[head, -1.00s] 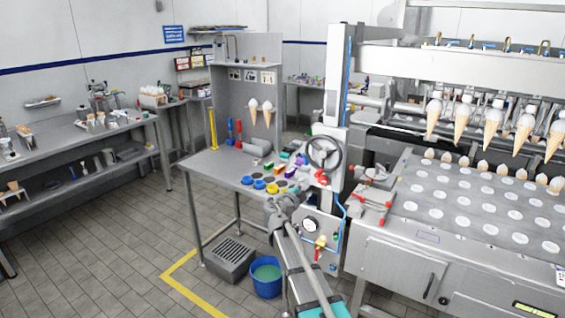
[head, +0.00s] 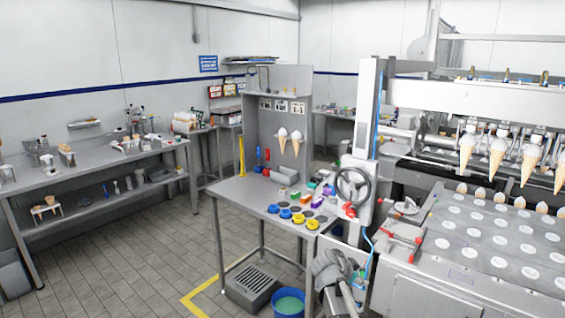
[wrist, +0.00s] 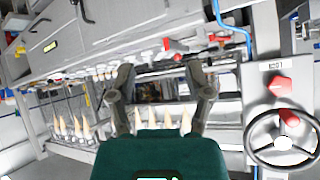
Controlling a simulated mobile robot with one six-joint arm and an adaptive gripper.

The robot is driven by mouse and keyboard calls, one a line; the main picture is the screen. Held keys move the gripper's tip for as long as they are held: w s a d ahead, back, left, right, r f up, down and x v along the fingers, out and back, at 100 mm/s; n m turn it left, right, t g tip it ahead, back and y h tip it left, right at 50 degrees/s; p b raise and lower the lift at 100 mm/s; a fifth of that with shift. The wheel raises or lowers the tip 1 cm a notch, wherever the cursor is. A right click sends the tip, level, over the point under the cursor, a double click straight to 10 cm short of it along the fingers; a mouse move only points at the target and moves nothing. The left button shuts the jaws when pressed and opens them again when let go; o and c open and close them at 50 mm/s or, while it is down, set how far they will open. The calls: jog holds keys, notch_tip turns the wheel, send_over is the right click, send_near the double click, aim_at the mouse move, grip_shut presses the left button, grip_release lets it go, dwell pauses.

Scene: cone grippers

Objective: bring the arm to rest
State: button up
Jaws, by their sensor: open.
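My arm shows at the bottom of the head view as a grey jointed part (head: 335,270), in front of the work table's right end. The fingers cannot be made out there. In the wrist view my gripper (wrist: 161,75) has its two dark fingers spread apart with nothing between them. Its dark green body fills the bottom middle. Beyond the fingers are the machine's metal parts and a row of cones. No contact with anything is visible.
A work table (head: 235,196) with coloured rings stands left of the handwheel (head: 353,187). The cone machine (head: 470,225), with several hanging cones, is on the right. A blue bucket (head: 288,303) and grey floor box (head: 252,287) are below the table. Open floor (head: 130,255) lies left.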

jog(key=s+a+f+n+g+y, duration=0.2)
jog(key=s+n+y, duration=0.1)
jog(key=s, duration=0.3)
jog(key=s+a+f+n+g+y, duration=0.2)
jog(key=s+n, duration=0.4)
jog(key=s+a+f+n+g+y, duration=0.1)
jog(key=s+a+f+n+y, duration=0.1)
jog(key=s, duration=0.4)
jog(key=shift+s+a+f+n+g+y, duration=0.15)
jog(key=shift+a+f+n+g+y, duration=0.35)
jog(key=shift+n+y, duration=0.5)
jog(key=shift+d, duration=0.1)
dwell(0.6)
jog(key=shift+c, duration=0.6)
